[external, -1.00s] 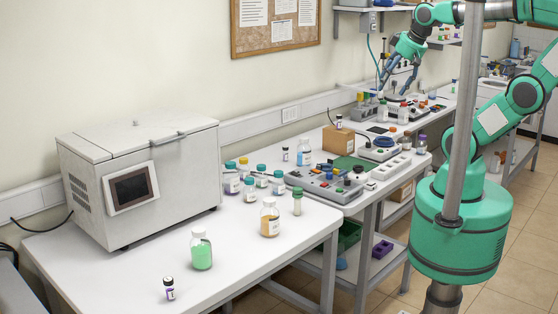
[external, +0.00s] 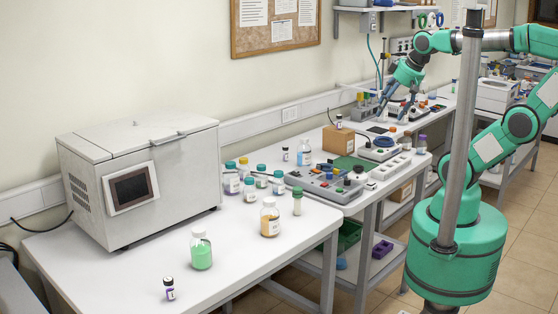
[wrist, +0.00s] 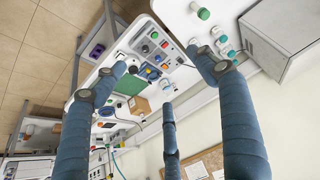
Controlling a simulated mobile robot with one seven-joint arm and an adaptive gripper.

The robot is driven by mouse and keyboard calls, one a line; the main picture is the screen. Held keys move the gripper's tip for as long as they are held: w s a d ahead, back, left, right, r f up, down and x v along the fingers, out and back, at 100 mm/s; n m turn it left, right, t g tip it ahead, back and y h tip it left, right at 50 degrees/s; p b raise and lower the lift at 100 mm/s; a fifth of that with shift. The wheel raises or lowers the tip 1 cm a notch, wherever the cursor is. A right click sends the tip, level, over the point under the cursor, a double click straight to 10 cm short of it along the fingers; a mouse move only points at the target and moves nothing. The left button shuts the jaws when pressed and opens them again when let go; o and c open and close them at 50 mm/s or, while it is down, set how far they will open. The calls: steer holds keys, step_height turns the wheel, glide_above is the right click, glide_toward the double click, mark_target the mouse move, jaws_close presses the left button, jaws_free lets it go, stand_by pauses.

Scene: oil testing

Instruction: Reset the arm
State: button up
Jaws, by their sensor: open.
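My gripper (external: 397,108) hangs in the air over the far bench in the external view, in front of the back wall. It points down with its blue-grey fingers spread, and nothing is between them. In the wrist view, the fingers of my gripper (wrist: 164,75) are wide apart with empty space between them. The green arm bends down from the upper right, partly behind a grey vertical pole (external: 462,130). The benches and their equipment lie beyond the fingers in the wrist view.
A white box-shaped machine (external: 150,180) stands on the near bench (external: 110,270). A green-liquid bottle (external: 201,250), an amber-liquid bottle (external: 270,218) and a small vial (external: 169,288) stand nearby. A control panel (external: 325,187) and cardboard box (external: 345,142) crowd the far bench.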

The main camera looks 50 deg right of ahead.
steer(key=shift+f+b, duration=1.4)
steer(key=shift+f, duration=0.55)
